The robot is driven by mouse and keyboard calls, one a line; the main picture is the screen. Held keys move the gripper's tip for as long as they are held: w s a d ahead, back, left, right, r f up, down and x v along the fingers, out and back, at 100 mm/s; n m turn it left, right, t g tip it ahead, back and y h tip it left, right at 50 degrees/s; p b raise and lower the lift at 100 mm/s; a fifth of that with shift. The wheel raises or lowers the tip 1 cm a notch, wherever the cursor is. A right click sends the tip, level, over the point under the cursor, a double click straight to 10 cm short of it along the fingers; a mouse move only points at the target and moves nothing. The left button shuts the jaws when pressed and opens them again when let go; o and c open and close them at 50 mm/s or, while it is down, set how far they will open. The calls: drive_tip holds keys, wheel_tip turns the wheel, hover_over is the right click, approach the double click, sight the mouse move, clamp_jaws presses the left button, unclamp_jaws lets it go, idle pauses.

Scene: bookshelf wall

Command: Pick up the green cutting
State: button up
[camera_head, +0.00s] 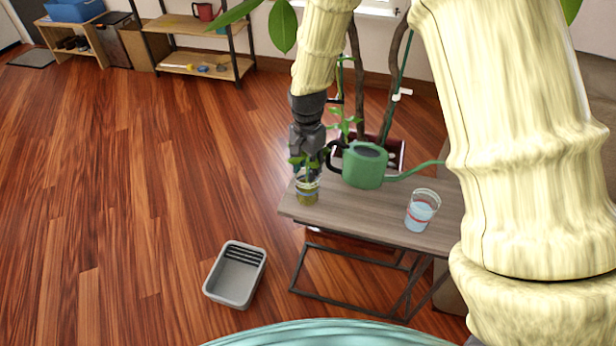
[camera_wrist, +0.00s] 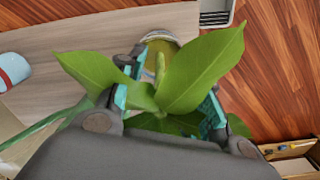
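The green cutting (camera_head: 310,172) stands in a glass jar (camera_head: 307,193) at the left end of the small table (camera_head: 350,212). In the wrist view its broad leaves (camera_wrist: 203,68) spread between and over my fingers, and its stem runs down toward the jar (camera_wrist: 163,40). My gripper (camera_head: 308,157) points down right above the jar. In the wrist view my gripper (camera_wrist: 168,100) has its teal fingers apart, one on each side of the cutting. The leaves hide parts of the fingers, and I cannot tell whether either touches the stem.
A green watering can (camera_head: 364,166) stands close to the right of my gripper, its spout pointing right. A glass with blue water (camera_head: 420,212) is at the table's right. A grey tray (camera_head: 235,275) lies on the floor. A tall plant's trunks (camera_head: 362,90) rise behind the table.

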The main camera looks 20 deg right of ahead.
drive_tip(key=shift+c, duration=0.2)
clamp_jaws()
drive_tip(key=shift+r, duration=0.1)
